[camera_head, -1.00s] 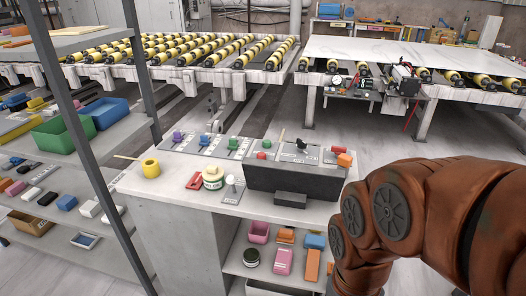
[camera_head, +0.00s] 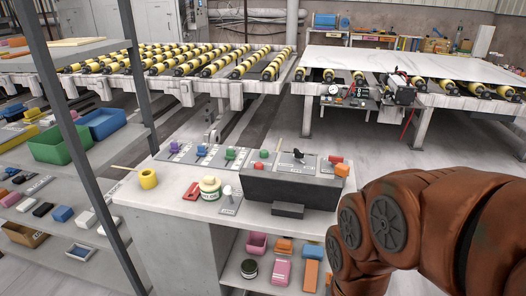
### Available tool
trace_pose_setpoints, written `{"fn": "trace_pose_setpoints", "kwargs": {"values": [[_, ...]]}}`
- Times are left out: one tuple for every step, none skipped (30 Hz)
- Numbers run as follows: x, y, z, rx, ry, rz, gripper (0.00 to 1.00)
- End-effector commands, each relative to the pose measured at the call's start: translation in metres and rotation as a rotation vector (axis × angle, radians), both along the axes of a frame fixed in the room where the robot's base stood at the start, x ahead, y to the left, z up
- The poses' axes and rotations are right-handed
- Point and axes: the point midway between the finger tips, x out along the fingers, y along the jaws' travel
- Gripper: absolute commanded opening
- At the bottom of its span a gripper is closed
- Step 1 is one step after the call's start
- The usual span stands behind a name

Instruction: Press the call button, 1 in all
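A dark control box (camera_head: 290,188) stands on the white counter (camera_head: 170,208). A white knob (camera_head: 228,191) stands on a small grey plate left of the box. I cannot tell which of these is the call button. My brown arm fills the lower right, and my gripper is outside the view.
A shelf post (camera_head: 90,150) stands left. Roller conveyors (camera_head: 180,62) lie behind.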

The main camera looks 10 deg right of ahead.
Motion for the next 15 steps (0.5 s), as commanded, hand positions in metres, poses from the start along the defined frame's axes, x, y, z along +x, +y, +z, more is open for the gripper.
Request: {"fn": "trace_pose_setpoints", "kwargs": {"values": [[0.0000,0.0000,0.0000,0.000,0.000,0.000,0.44],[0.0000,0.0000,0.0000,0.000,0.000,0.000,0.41],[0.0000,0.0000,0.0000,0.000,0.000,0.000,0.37],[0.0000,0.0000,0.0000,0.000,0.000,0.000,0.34],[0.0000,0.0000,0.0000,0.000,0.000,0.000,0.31],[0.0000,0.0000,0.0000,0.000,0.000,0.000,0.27],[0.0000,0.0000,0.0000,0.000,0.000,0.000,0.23],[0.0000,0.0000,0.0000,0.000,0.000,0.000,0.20],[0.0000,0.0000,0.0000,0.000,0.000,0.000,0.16],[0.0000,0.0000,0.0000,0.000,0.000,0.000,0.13],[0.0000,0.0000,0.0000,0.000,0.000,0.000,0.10],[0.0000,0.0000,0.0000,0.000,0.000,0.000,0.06],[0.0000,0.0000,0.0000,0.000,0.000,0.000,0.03],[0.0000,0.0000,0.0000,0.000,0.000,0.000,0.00],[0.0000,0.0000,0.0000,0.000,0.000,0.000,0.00]]}}
